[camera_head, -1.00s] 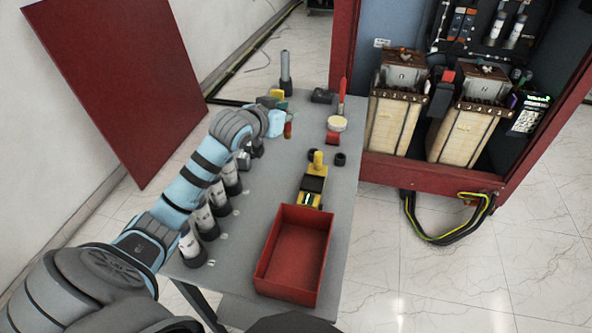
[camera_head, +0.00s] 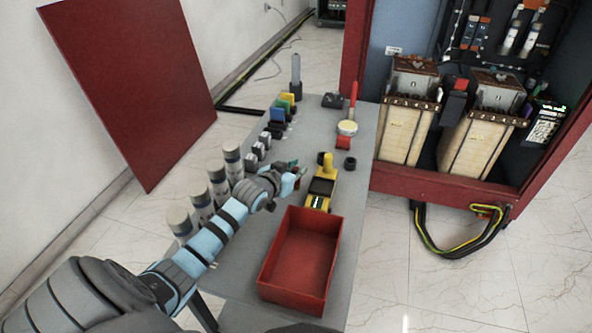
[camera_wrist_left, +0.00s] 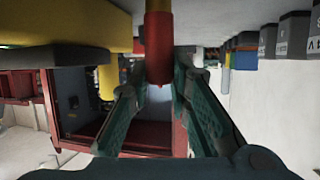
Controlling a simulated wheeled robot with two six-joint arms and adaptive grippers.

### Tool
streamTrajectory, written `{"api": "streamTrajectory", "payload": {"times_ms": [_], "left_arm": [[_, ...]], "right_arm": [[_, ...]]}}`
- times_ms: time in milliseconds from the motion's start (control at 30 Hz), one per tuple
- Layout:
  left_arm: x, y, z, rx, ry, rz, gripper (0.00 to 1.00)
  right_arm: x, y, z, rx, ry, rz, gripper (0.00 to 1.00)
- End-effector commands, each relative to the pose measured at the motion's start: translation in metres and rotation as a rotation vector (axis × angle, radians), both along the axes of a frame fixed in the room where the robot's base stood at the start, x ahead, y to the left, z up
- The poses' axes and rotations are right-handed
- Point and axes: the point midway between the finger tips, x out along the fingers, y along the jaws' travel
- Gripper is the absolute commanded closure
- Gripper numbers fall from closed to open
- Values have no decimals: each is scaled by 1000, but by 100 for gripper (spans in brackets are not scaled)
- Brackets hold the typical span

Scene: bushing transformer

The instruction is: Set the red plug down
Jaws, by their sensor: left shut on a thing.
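The red plug (camera_wrist_left: 158,50), a red cylinder with a yellowish band, stands between the fingers of my left gripper (camera_head: 296,172) in the left wrist view. That gripper is shut on it. In the head view the gripper is low over the middle of the grey table (camera_head: 312,130), left of the yellow and black tool (camera_head: 321,190); the plug is mostly hidden there. I cannot tell whether the plug touches the table. My right gripper is not in view.
An empty red bin (camera_head: 301,257) stands at the table's near end. Several grey-white cylinders (camera_head: 218,180) line the left edge, with coloured blocks (camera_head: 279,115) farther back. Two black rings (camera_head: 350,163) lie beyond the tool. A red cabinet (camera_head: 440,190) stands at right.

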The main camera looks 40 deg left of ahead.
Motion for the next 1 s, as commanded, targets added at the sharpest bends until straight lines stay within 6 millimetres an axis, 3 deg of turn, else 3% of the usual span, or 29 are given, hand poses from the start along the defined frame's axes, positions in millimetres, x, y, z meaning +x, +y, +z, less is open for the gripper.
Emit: {"api": "streamTrajectory", "payload": {"times_ms": [33,133,533,1000], "left_arm": [[0,0,-1,0,0,0,77],[0,0,0,0,0,0,62],[-7,0,5,3,2,0,62],[-103,-11,46,3,2,-2,62]], "right_arm": [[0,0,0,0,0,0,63],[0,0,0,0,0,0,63],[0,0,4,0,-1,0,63],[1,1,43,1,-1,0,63]]}}
